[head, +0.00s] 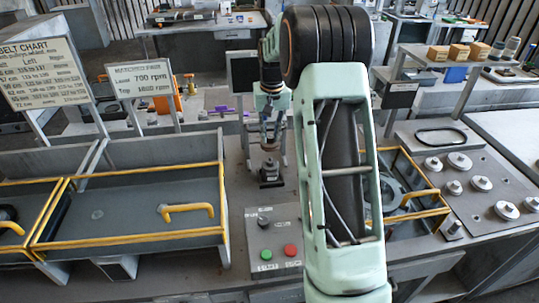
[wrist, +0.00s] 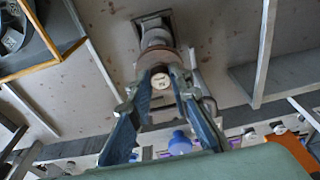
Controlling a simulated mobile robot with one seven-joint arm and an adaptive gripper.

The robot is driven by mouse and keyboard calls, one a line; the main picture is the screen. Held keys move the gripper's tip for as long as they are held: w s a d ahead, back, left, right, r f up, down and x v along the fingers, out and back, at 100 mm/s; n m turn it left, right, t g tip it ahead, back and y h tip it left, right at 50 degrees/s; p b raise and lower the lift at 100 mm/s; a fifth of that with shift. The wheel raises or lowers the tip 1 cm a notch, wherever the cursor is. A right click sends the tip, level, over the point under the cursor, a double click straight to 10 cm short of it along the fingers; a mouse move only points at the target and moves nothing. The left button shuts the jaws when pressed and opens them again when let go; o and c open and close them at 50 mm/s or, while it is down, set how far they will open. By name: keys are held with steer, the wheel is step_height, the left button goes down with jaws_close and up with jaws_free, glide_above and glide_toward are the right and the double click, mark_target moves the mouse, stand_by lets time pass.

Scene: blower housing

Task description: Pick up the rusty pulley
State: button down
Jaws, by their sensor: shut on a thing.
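My gripper (head: 270,134) points down over a small dark motor (head: 270,173) on the bench, in the middle of the head view. Its fingers are shut on the rusty pulley (head: 269,147), a brownish disc just above the motor. In the wrist view my fingertips (wrist: 162,76) close on the brown-rimmed pulley (wrist: 161,58), with a pale round face between them. The motor (wrist: 154,28) shows behind it. I cannot tell whether the pulley still touches the motor's shaft. The fingers hide part of the pulley.
A control box with a green button (head: 266,254) and a red button stands in front of the motor. A yellow-edged tray (head: 135,235) lies left. At right, a grey board (head: 470,190) holds several pale pulleys and a black belt. Signs stand at left.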

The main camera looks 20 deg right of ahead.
stand_by(0.3)
steer(key=s+a+r+b, duration=0.1)
steer(key=s+r+b, duration=0.1)
steer(key=s, duration=0.6)
steer(key=shift+s+a+b, duration=0.4)
steer(key=shift+b, duration=0.3)
